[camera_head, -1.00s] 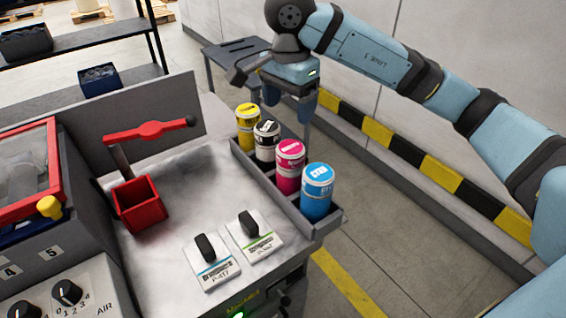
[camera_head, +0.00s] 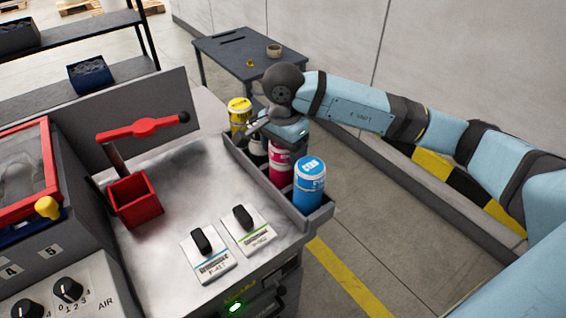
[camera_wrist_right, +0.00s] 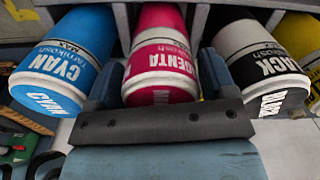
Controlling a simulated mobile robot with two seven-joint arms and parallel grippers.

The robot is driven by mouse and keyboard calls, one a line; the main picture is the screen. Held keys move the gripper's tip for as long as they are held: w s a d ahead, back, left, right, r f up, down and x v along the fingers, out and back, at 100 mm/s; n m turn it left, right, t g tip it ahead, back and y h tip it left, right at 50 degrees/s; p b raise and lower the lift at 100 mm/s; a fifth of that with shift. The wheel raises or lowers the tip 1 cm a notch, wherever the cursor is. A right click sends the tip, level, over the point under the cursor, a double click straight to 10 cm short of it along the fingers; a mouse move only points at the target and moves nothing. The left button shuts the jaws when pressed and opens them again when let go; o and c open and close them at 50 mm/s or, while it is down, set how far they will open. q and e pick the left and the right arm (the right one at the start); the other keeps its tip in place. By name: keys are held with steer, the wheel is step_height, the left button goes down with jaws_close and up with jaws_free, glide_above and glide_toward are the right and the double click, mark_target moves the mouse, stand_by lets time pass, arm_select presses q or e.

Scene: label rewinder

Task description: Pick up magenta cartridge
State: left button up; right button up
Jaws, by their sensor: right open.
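The magenta cartridge (camera_head: 280,171) stands upright in the rack (camera_head: 322,213) on the machine's side, between the cyan cartridge (camera_head: 309,187) and the mostly hidden black cartridge (camera_head: 257,151). The yellow cartridge (camera_head: 239,110) is at the far end. My right gripper (camera_head: 288,143) is over the magenta cartridge and hides part of it. In the right wrist view, the open fingers of my right gripper (camera_wrist_right: 160,82) are on either side of the magenta cartridge (camera_wrist_right: 160,55); whether they touch it is unclear. My left gripper is not in view.
The cyan (camera_wrist_right: 65,60) and black (camera_wrist_right: 255,60) cartridges flank the fingers closely in the wrist view. A red lever (camera_head: 145,130) and red box (camera_head: 135,198) are on the machine top. A dark table (camera_head: 225,52) stands behind; floor right of the rack is clear.

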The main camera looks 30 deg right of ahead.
steer(key=c, duration=0.9)
steer(key=shift+c, duration=0.2)
